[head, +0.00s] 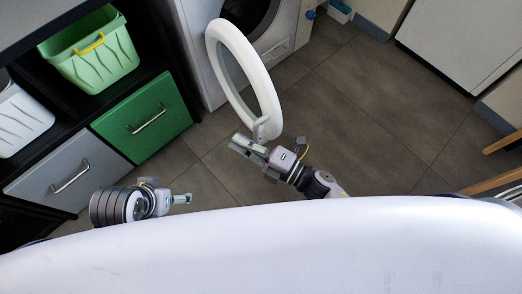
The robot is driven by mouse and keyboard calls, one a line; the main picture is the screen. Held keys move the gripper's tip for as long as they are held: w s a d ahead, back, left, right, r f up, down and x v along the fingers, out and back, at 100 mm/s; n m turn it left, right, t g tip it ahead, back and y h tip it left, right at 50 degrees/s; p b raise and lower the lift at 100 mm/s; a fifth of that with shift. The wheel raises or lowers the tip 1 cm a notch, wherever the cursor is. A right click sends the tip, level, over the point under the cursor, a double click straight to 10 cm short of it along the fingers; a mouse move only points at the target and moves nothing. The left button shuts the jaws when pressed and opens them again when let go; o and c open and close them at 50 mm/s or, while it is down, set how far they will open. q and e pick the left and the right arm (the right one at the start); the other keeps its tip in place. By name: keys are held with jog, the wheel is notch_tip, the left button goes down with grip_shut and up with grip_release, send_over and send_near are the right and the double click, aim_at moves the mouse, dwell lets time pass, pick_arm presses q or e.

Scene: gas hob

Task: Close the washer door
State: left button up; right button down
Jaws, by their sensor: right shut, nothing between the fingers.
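The white washer (288,47) stands at the top centre of the head view. Its round door (262,86), a white ring with a clear middle, is swung wide open towards me. Part of the dark drum opening (247,14) shows behind it. My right gripper (239,142) is shut and empty at the lower end of the door ring, near a small pale latch piece (262,126); I cannot tell whether they touch. My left gripper (187,199) is at the lower left, well apart from the door, with its fingertips seen too small to judge.
On the left is a dark shelf unit with a green basket (92,62), a white basket (18,118), a green drawer (146,117) and a grey drawer (62,178). The tiled floor (365,110) to the right is clear. Wooden legs (500,142) show at the right edge.

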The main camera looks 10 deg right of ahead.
aim_at(255, 135)
pick_arm(q)
jog(key=shift+w+d+r+t+h+b, duration=0.1)
jog(key=shift+w+d+r+t, duration=0.2)
jog(key=shift+w, duration=0.4)
jog(key=shift+w+d+t+h+b, duration=0.1)
jog(key=shift+w+d+t, duration=0.05)
jog(key=shift+w+t, duration=0.4)
jog(key=shift+w+d+r+t+h+b, duration=0.15)
jog(key=shift+w+d+t, duration=0.1)
jog(key=shift+w, duration=0.55)
pick_arm(e)
jog(key=shift+w+d+f, duration=0.2)
jog(key=shift+w+d, duration=0.35)
jog(key=shift+d, duration=0.3)
jog(key=shift+w+d+f, duration=0.15)
jog(key=shift+w+d, duration=0.35)
jog(key=shift+d, duration=0.35)
pick_arm(q)
jog(key=shift+w, duration=0.1)
pick_arm(e)
jog(key=shift+d, duration=0.1)
